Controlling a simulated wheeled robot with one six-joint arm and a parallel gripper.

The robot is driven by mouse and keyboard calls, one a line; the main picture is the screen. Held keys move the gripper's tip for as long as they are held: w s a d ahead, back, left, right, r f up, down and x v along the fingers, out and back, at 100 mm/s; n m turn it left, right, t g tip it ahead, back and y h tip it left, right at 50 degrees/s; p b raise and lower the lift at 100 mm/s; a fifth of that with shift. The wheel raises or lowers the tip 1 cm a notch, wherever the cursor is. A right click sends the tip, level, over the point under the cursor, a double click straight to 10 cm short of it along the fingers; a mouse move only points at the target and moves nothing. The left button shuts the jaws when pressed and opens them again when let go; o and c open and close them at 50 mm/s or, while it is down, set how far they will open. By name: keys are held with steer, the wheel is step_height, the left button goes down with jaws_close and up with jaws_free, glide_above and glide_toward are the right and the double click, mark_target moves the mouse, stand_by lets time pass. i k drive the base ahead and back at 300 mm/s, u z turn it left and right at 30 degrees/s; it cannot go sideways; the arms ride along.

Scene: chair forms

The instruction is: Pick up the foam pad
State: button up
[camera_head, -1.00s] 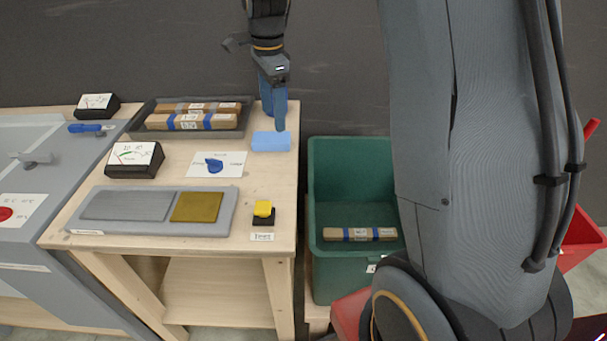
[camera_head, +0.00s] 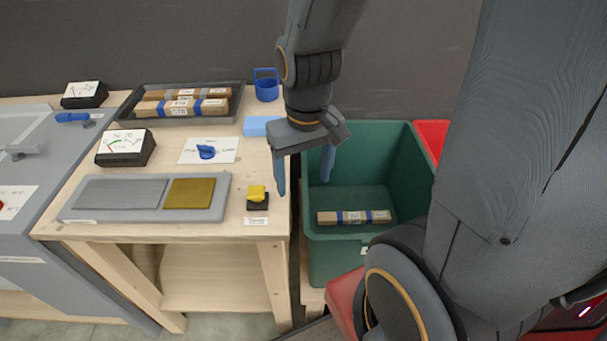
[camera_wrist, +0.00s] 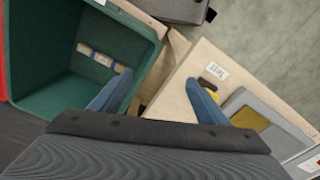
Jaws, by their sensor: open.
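The foam pad (camera_head: 259,126) is a light blue block lying on the wooden table near its right edge. My gripper partly covers its right end in the head view. My gripper (camera_head: 304,184) is open and empty, fingers pointing down, in front of the pad and to its right, around the gap between table and green bin. In the wrist view, my gripper (camera_wrist: 158,80) has its fingers wide apart with nothing between them. The pad does not show in the wrist view.
The green bin (camera_head: 404,150) right of the table (camera_head: 160,228) holds a taped bar (camera_head: 353,217). A blue cup (camera_head: 266,86) stands behind the pad. A dark tray (camera_head: 125,112) of bars, a blue knob (camera_head: 206,152) and a yellow button (camera_head: 257,192) are on the table.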

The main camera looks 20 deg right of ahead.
mark_target(253, 126)
steer(key=k, duration=1)
steer(key=u, duration=1.4)
steer(key=i, duration=0.8)
steer(key=z, duration=1.85)
steer(key=i, duration=0.5)
steer(key=u, duration=0.1)
